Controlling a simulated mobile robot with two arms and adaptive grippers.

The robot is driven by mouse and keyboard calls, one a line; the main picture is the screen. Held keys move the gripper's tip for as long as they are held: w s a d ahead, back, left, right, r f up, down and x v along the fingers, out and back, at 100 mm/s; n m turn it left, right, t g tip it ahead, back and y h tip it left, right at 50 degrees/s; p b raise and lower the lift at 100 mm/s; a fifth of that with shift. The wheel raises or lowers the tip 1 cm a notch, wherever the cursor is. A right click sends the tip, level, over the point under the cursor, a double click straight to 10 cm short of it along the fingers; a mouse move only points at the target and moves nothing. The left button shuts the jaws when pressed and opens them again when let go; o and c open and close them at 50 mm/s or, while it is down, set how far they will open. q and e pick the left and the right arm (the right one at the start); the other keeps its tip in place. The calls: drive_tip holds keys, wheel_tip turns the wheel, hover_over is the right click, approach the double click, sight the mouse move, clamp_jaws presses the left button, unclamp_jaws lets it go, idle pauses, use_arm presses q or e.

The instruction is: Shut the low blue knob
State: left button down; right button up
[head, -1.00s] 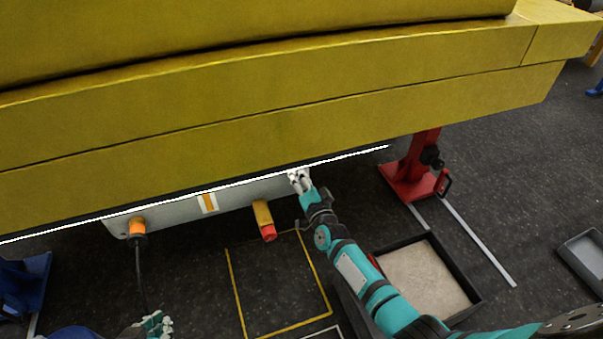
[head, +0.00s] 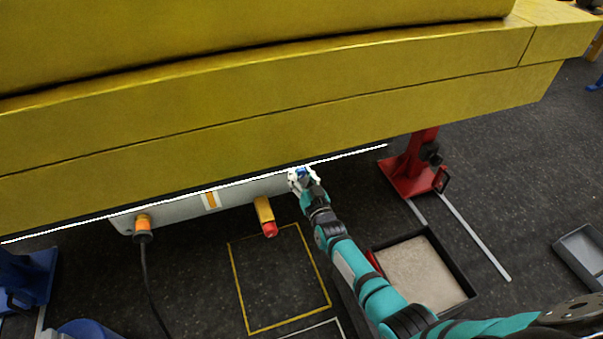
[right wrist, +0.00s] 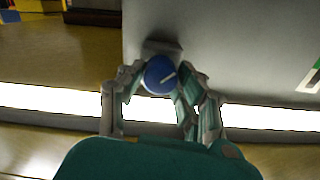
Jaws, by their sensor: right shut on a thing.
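My left gripper is not in view.
An orange plug with a black cable (head: 142,226) and a red-tipped yellow part (head: 266,216) are on the box left of my gripper. A red stand (head: 408,178) and a black-rimmed tray (head: 468,288) are to the right. Yellow-marked floor (head: 280,280) is clear.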

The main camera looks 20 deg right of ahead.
drive_tip(key=shift+f+n, duration=0.15)
drive_tip(key=shift+n, duration=0.25)
drive_tip(key=o, duration=1.1)
drive_tip(key=shift+o, duration=0.2)
drive_tip(key=shift+s, duration=0.15)
drive_tip(key=s, duration=1.1)
drive_tip(key=shift+s+d, duration=0.2)
drive_tip(key=shift+s, duration=0.2)
